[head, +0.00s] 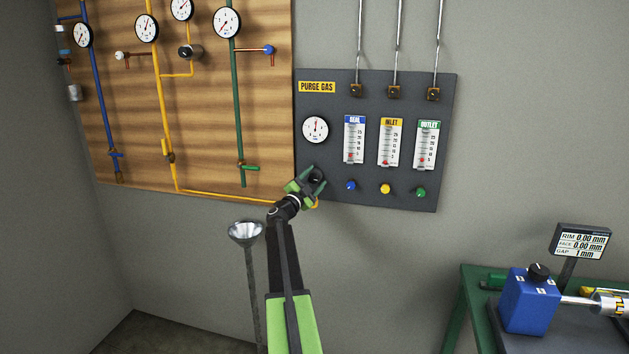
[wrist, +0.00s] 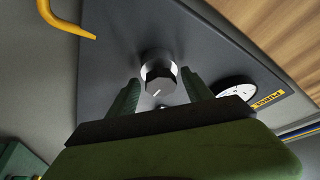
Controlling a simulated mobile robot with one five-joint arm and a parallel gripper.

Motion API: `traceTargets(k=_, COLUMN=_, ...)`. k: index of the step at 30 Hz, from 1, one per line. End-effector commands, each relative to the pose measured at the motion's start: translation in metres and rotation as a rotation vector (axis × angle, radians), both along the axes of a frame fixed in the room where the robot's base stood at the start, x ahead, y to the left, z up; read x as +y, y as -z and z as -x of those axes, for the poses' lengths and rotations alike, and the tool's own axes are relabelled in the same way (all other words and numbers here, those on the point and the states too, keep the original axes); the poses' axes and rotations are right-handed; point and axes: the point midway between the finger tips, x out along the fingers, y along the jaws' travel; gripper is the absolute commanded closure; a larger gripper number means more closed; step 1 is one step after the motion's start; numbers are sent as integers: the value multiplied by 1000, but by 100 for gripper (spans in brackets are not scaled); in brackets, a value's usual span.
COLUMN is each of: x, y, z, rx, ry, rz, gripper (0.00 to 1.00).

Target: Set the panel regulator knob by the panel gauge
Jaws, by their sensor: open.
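The panel regulator knob (head: 315,175) is a dark round knob low on the left of the grey purge gas panel (head: 385,100). In the wrist view the knob (wrist: 160,78) shows a faceted dark face with a white pointer line and a silvery collar. The round white panel gauge (head: 315,129) is above it, its needle near upright. The gauge also shows in the wrist view (wrist: 236,88), partly hidden by my gripper. My gripper (head: 314,183) is open at the knob. Its green fingers (wrist: 160,88) stand on either side of the knob, with gaps visible; I see no contact.
Right of the knob are a blue (head: 351,186), a yellow (head: 385,189) and a green knob (head: 420,192), below three flow meters. A wooden board (head: 205,100) with pipes and gauges is at left. A green bench (head: 465,300) is at right.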

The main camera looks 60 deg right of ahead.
Motion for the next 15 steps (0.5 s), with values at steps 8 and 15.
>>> traceTargets(k=8, x=53, y=17, z=3, rx=0, ry=-2, rz=0, gripper=41)
traceTargets(k=15, x=119, y=34, z=4, rx=-1, ry=-2, rz=0, gripper=41)
